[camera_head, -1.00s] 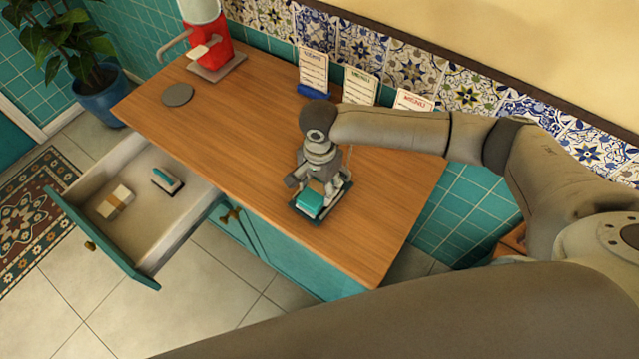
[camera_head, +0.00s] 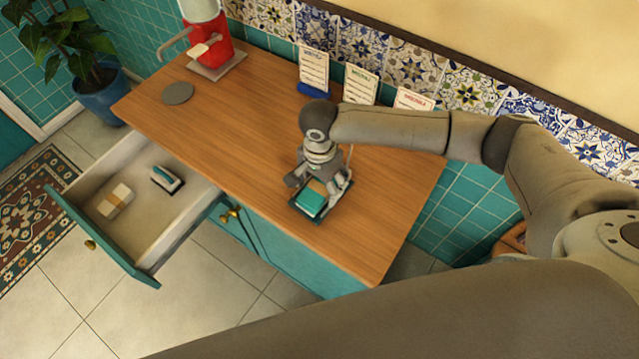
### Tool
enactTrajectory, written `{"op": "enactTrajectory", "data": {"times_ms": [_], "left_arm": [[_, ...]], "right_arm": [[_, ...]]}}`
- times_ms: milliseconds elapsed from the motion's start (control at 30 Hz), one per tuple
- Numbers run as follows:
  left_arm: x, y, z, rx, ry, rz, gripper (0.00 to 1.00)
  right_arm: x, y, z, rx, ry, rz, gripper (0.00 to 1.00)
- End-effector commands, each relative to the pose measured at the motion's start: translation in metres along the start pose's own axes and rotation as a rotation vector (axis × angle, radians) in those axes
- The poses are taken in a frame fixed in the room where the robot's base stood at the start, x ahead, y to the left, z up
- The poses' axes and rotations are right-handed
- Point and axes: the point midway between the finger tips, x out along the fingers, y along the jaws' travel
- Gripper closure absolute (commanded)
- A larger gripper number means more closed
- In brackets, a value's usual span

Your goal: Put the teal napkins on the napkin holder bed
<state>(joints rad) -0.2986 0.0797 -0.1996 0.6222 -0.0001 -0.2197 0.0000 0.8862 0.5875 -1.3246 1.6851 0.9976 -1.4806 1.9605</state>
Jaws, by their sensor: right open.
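The teal napkins (camera_head: 310,201) form a small stack with a pale side. They lie on the dark napkin holder bed (camera_head: 298,213) near the front right of the wooden counter. My right gripper (camera_head: 314,184) is open, pointing down just behind and above the napkins. It hides the back part of the holder. I cannot tell whether the fingers touch the napkins. My left gripper is not in view.
An open drawer (camera_head: 188,204) at the left holds a cream bundle with a tan band (camera_head: 115,201) and a teal-and-white brush-like item (camera_head: 166,179). A red machine (camera_head: 214,50), a grey disc (camera_head: 177,94) and menu cards (camera_head: 361,85) stand farther back. The counter's middle is clear.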

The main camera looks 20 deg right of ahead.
Motion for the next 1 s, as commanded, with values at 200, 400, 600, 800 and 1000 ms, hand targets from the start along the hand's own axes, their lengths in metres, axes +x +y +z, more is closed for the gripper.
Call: {"op": "enactTrajectory", "data": {"times_ms": [200,400,600,800,1000], "left_arm": [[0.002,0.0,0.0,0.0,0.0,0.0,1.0],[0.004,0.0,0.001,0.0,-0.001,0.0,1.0],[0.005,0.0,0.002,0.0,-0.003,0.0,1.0],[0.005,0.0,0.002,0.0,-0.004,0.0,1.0],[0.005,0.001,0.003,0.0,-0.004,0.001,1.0]], "right_arm": [[-0.037,-0.001,0.0,-0.001,0.0,-0.006,0.29],[-0.081,-0.001,0.0,0.0,0.0,-0.005,0.29],[-0.11,-0.001,0.0,0.001,-0.001,-0.003,0.29],[-0.118,0.0,0.0,0.001,0.0,-0.001,0.29],[-0.118,0.0,0.0,0.001,-0.001,-0.001,0.29]]}}
